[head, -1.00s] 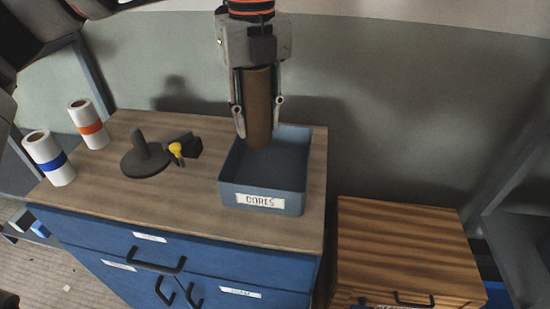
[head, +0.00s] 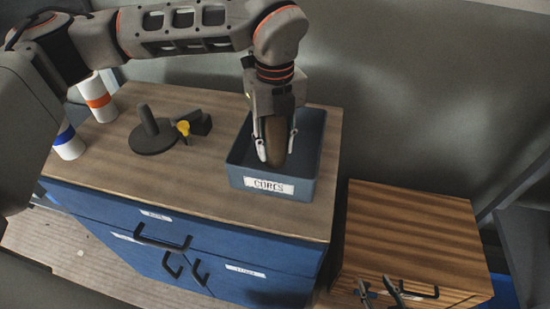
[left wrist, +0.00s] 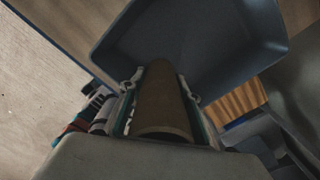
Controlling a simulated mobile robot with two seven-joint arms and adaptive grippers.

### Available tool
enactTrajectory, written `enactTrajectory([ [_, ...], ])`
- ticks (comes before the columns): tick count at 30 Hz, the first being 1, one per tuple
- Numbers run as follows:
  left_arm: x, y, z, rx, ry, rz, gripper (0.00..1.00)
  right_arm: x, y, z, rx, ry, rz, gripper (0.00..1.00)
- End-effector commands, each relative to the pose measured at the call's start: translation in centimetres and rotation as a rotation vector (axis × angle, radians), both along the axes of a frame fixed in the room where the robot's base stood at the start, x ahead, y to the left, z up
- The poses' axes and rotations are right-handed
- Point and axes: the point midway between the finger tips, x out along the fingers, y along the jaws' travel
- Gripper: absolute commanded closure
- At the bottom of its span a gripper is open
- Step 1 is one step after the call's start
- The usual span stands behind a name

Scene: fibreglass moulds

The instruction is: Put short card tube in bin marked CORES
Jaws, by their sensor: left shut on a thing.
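The short card tube (head: 276,140) is brown and held roughly upright by my left gripper (head: 276,150), which is shut on it. The blue-grey bin (head: 238,171) with the white CORES label stands on the cabinet top. In the head view the tube's lower end shows within the bin's opening; its exact height above the floor cannot be told. The left wrist view shows the tube (left wrist: 163,105) between the fingers, pointing toward the bin (left wrist: 190,45). My right gripper (head: 379,290) shows at the bottom edge, its fingers apart and empty, in front of a wooden-topped cabinet.
A dark disc with an upright post (head: 152,140), a yellow-headed item (head: 184,128) and a black block (head: 201,123) stand left of the bin. Two white rolls, with orange (head: 99,100) and blue bands (head: 66,138), stand farther left. The wooden-topped cabinet (head: 410,225) is clear on top.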

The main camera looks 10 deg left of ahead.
Motion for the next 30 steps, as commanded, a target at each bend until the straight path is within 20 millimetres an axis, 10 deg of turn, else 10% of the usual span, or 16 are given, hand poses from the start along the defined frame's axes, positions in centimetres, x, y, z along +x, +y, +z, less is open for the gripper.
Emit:
enactTrajectory([
  [27,0.0,0.0,-5.8,0.001,-0.001,0.0,0.86,-0.2,-0.1,-0.2,-0.002,0.005,-0.001,0.6],
  [28,0.0,0.0,-5.7,0.001,-0.001,0.0,0.62,-0.2,-0.1,-0.1,-0.002,0.005,-0.001,0.6],
  [30,0.0,0.0,-5.7,0.001,-0.001,0.0,0.51,-0.2,-0.1,-0.1,-0.002,0.005,-0.001,0.6],
])
